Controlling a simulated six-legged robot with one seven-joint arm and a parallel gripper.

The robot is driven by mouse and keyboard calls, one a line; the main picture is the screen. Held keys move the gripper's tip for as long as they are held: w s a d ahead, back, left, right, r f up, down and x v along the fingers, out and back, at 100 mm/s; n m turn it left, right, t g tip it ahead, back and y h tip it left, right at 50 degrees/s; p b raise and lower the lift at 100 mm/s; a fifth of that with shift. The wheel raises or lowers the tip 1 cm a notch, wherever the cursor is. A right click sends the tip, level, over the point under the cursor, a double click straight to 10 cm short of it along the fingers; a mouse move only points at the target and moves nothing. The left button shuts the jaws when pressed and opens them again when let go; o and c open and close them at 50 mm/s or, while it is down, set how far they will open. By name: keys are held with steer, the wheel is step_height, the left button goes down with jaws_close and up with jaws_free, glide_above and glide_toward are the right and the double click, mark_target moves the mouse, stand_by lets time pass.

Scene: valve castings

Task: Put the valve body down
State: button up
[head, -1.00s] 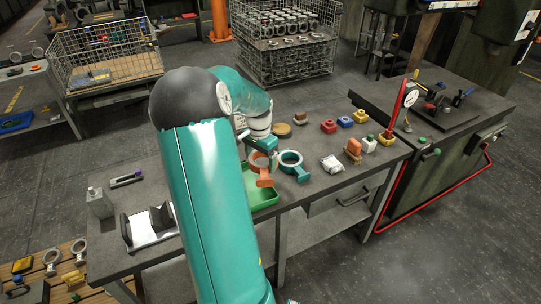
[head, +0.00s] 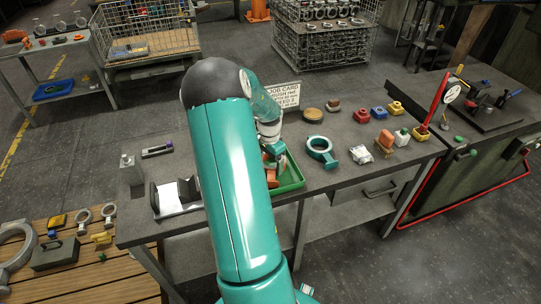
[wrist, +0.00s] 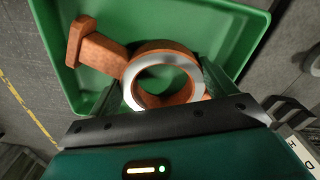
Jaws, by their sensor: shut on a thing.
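The orange valve body (wrist: 103,50), a ring with a bright machined face and a flanged stub, is between my gripper's fingers in the wrist view. My gripper (wrist: 172,92) is shut on its ring. In the head view the orange valve body (head: 271,176) is at the green tray (head: 292,184), partly hidden by my arm. The green tray (wrist: 225,20) lies beneath it in the wrist view. I cannot tell whether the valve body touches the tray floor. My gripper (head: 271,158) is mostly hidden in the head view.
A teal ring casting (head: 320,150) lies on the bench right of the tray. A job card (head: 282,96) stands behind my arm. Red (head: 361,116), blue (head: 378,112) and yellow (head: 395,108) parts sit farther right. A black-and-white stand (head: 178,196) is on the left.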

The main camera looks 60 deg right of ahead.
stand_by(0.3)
steer(key=o, duration=1.9)
steer(key=shift+f, duration=0.1)
step_height(320, 180, up, 12)
steer(key=shift+r, duration=0.2)
